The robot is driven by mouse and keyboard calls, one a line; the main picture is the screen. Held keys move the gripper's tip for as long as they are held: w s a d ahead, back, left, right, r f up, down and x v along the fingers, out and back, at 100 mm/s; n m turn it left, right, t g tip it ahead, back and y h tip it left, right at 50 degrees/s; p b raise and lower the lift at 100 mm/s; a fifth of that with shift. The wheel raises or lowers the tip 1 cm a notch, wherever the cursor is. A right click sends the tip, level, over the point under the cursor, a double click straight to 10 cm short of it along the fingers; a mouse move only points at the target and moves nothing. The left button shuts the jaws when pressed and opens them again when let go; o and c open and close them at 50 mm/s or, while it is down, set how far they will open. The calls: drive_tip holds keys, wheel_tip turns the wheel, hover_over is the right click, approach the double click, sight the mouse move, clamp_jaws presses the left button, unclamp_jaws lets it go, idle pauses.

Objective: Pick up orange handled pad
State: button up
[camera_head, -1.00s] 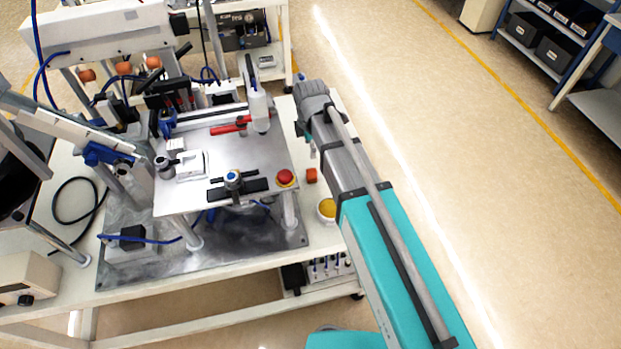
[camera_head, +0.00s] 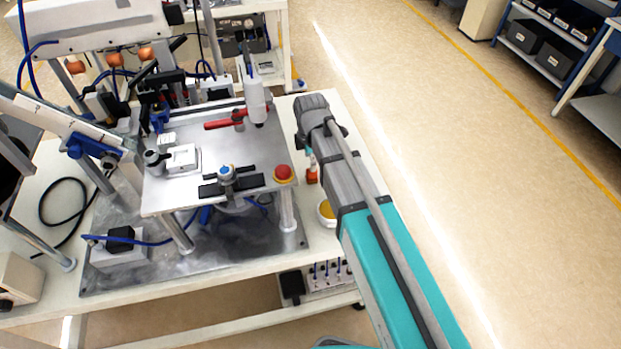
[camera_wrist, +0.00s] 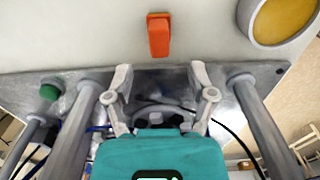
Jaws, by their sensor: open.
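The orange handled pad (camera_wrist: 158,35) lies on the white tabletop at the top middle of the wrist view. It also shows in the head view (camera_head: 312,177), small, right of the red button and beside my arm. My gripper (camera_wrist: 160,72) is open and empty in the wrist view, its two fingers spread, with the pad beyond the fingertips in the picture. They appear apart from the pad. In the head view my gripper is mostly hidden behind my arm.
A round container with yellow contents (camera_wrist: 284,18) stands to the right of the pad; it also shows in the head view (camera_head: 327,212). The raised metal plate (camera_head: 225,150) with a red button (camera_head: 283,173) stands on posts (camera_head: 287,211) left of the pad.

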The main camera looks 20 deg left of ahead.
sight(312, 176)
drive_tip(key=shift+f, duration=0.1)
idle(0.3)
drive_tip(key=shift+d+f+b, duration=0.15)
drive_tip(key=shift+f+b, duration=2.35)
drive_tip(key=shift+b, duration=0.1)
clamp_jaws()
